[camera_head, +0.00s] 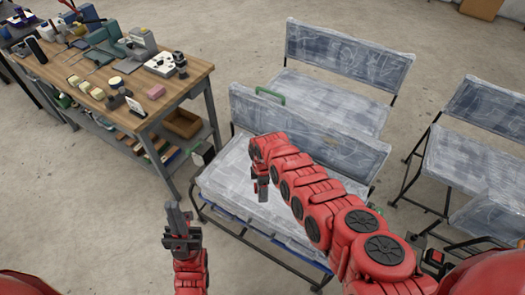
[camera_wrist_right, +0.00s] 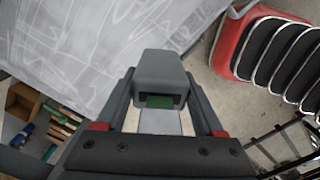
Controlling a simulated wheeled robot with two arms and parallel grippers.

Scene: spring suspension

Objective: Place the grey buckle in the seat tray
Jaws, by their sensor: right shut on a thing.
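The grey buckle (camera_wrist_right: 160,66), a block with a dark slot and green inside, sits between the fingers of my right gripper (camera_wrist_right: 162,112) in the right wrist view. That gripper is shut on it. In the head view my right arm reaches over the nearest plastic-wrapped seat, and its gripper (camera_head: 262,188) hangs above the seat tray (camera_head: 228,168); the buckle is too small to make out there. The arm hides part of the tray. My left gripper (camera_head: 180,222) is in front and left of the seat, empty, with its fingers looking close together.
A wooden workbench (camera_head: 190,72) with tools and parts stands at the upper left, with bins on its lower shelf. More wrapped seats stand behind (camera_head: 345,55) and to the right (camera_head: 470,155). A green piece (camera_head: 270,95) shows at the near seat's backrest.

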